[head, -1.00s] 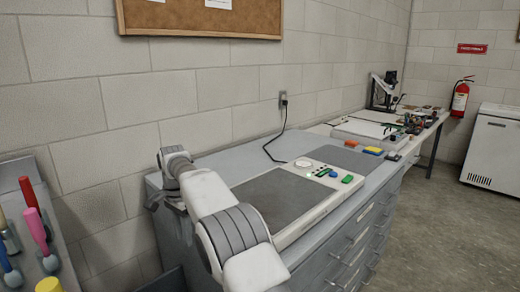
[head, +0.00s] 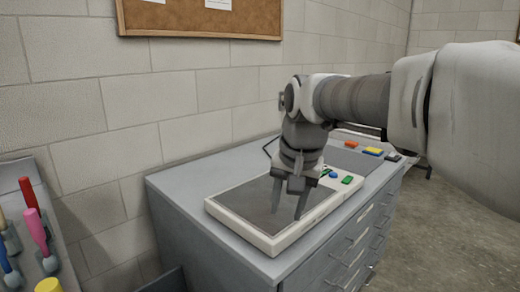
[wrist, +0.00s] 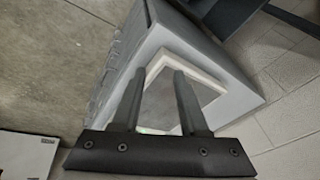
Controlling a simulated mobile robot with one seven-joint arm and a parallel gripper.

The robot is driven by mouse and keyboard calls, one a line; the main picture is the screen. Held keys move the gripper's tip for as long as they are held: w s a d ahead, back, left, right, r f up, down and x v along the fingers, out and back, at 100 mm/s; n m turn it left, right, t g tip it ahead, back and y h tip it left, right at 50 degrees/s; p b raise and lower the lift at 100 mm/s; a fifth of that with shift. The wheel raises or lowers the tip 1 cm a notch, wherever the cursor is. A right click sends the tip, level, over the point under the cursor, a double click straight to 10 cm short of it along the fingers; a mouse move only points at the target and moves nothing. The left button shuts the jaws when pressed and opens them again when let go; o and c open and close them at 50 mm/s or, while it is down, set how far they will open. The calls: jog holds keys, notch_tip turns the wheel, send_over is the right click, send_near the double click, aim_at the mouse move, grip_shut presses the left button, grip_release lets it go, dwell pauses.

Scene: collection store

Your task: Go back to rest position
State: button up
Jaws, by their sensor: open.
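My gripper (head: 288,198) is open and empty in the head view. It points down above the dark pad of a white-framed panel (head: 238,203) on the grey drawer cabinet (head: 180,195). My arm comes in from the right and hides part of the panel's far side. In the wrist view my gripper's two fingers (wrist: 156,95) stand apart with nothing between them. The panel (wrist: 210,80) and the cabinet (wrist: 232,58) show beyond them.
Green and blue buttons (head: 346,180) sit on the panel's right side. Small orange, yellow and blue items (head: 372,151) lie farther back on the cabinet. Coloured-handled tools (head: 35,225) stand at the left. The block wall rises behind. Open floor (head: 450,215) lies at the right.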

jog(key=s+d+f+n+t, duration=0.1)
jog(key=s+d+f, duration=0.15)
jog(key=s, duration=0.35)
jog(key=s+d+f+n+t+h, duration=0.1)
jog(key=s+d+f, duration=0.15)
jog(key=s, duration=0.35)
jog(key=s+d+f+n, duration=0.1)
jog(key=s+d, duration=0.3)
jog(key=s, duration=0.2)
notch_tip(320, 180, up, 22)
jog(key=p, duration=2.2)
jog(key=shift+s+f, duration=0.2)
jog(key=shift+s, duration=0.05)
jog(key=shift+a, duration=0.25)
